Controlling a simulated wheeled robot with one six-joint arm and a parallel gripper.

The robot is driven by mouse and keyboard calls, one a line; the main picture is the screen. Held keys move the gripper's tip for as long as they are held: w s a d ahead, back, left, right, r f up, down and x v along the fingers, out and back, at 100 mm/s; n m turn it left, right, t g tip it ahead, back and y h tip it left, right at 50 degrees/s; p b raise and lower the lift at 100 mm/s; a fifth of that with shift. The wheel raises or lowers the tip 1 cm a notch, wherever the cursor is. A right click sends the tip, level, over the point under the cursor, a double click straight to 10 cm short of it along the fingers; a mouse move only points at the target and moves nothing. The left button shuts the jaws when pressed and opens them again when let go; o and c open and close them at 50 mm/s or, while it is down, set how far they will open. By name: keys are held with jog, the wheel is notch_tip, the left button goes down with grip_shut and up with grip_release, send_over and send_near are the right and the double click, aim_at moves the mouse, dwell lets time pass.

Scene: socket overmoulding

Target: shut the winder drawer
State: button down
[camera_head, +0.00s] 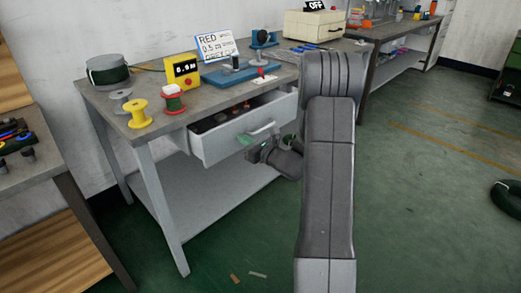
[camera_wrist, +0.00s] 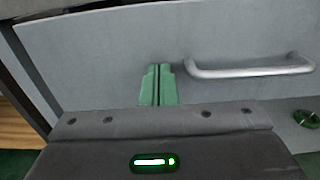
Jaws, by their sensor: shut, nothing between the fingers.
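The winder drawer (camera_head: 225,143) is a grey box under the bench top, pulled out, with dark contents visible inside. Its flat grey front (camera_wrist: 100,50) fills much of the wrist view. A silvery bar handle (camera_wrist: 250,70) is on that front, and it also shows in the head view (camera_head: 263,129). My gripper (camera_wrist: 158,72) has green fingers that are shut together and empty. They are left of the handle in the wrist view and point at the drawer front. In the head view, my gripper (camera_head: 245,138) is at the drawer front. I cannot tell whether the fingertips touch it.
The bench top (camera_head: 150,98) carries a yellow spool (camera_head: 137,114), a red and green spool (camera_head: 173,99), a yellow meter (camera_head: 183,70) and a blue winder (camera_head: 235,72). A lower shelf (camera_head: 215,195) lies beneath the drawer. Open green floor (camera_head: 430,200) is at the right.

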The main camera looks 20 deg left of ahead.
jog(key=x, duration=0.8)
jog(key=shift+a+f, duration=0.1)
jog(key=shift+a, duration=0.15)
jog(key=shift+w+a+r, duration=0.1)
jog(key=shift+w+r, duration=0.05)
jog(key=shift+r, duration=0.05)
jog(key=shift+r, duration=0.15)
